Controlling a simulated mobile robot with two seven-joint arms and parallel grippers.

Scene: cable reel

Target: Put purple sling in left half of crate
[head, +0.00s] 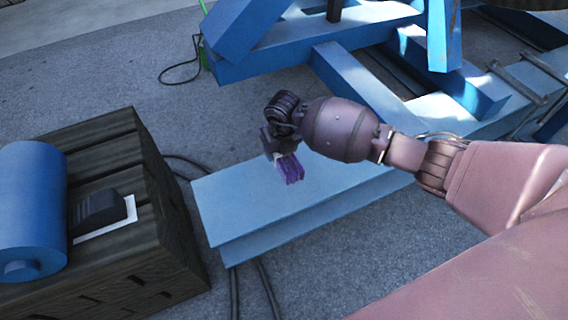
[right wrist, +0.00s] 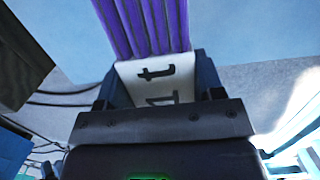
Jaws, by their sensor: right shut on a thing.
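The purple sling (head: 291,168) hangs from my right gripper (head: 276,147) above the pale blue beam in the head view. In the right wrist view the sling's purple folds (right wrist: 150,25) run up from a white label with dark lettering (right wrist: 155,82). The label end sits between the two fingers, which are shut on it. A dark wooden crate (head: 150,285) stands at the lower left in the head view, apart from the gripper and to its left. My left gripper is not in view.
The blue beam (head: 240,200) lies right of the crate. A larger blue frame (head: 365,85) stands behind. Dark cables lie on the grey floor.

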